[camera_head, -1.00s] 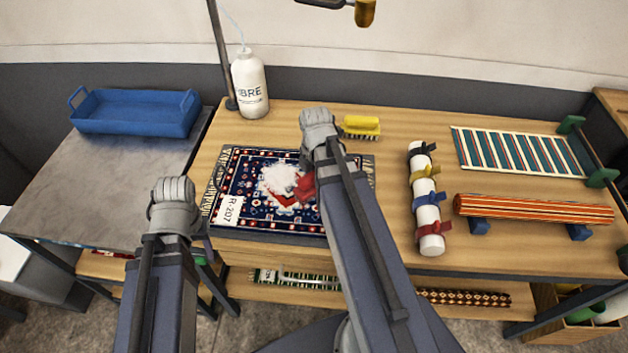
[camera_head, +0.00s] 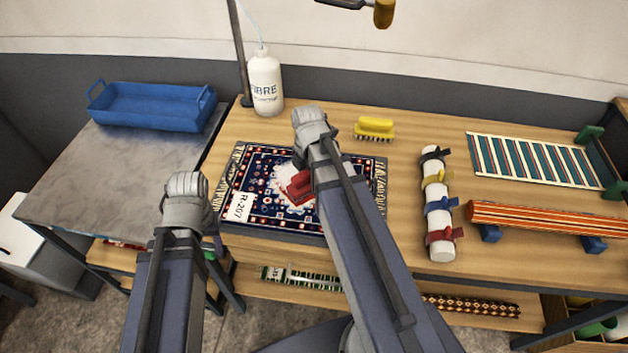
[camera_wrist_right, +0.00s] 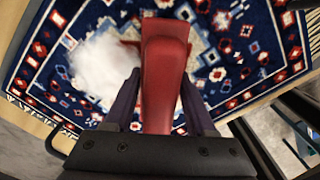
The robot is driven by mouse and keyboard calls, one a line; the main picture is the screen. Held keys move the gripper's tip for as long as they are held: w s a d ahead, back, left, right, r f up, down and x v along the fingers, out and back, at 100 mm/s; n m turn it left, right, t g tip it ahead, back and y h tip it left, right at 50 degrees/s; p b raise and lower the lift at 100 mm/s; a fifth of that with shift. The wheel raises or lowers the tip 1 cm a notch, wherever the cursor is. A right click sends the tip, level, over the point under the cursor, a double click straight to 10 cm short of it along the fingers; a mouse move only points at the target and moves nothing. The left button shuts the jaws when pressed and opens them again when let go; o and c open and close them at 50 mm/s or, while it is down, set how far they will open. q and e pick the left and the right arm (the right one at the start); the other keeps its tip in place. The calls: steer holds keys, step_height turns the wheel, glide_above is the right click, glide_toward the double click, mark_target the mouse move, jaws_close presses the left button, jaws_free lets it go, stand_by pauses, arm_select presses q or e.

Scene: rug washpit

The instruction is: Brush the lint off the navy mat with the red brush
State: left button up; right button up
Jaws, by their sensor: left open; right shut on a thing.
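The navy mat (camera_head: 265,218) lies flat on the wooden table, with a patterned border, fringed ends and a white R-207 tag at its left. It fills much of the right wrist view (camera_wrist_right: 245,75). White lint (camera_wrist_right: 103,65) lies on the mat, left of the brush. My right gripper (camera_head: 312,175) is shut on the red brush (camera_head: 297,189), held over the mat's middle; the brush's handle shows large in the right wrist view (camera_wrist_right: 165,70). Whether the bristles touch the mat is hidden. My left gripper (camera_head: 187,190) is open and empty, left of the mat near the table's front edge.
A yellow brush (camera_head: 375,128) stands behind the mat. A white bottle (camera_head: 265,85) stands at the back left. A white roll with straps (camera_head: 437,205), a striped roll (camera_head: 545,215) and a striped mat (camera_head: 530,160) lie right. A blue tray (camera_head: 150,106) sits on the grey side table.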

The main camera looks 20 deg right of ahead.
steer(key=shift+w+a, duration=0.75)
steer(key=shift+a, duration=0.35)
steer(key=shift+w+a, duration=0.1)
steer(key=shift+w+a+f, duration=0.1)
steer(key=shift+w+a, duration=0.35)
steer(key=shift+a, duration=0.3)
steer(key=shift+w+a, duration=0.45)
steer(key=shift+a, duration=0.25)
steer(key=shift+w+a, duration=0.55)
steer(key=shift+a, duration=0.25)
steer(key=shift+w+a, duration=0.55)
steer(key=shift+a, duration=0.2)
step_height(320, 180, up, 6)
steer(key=p, duration=0.6)
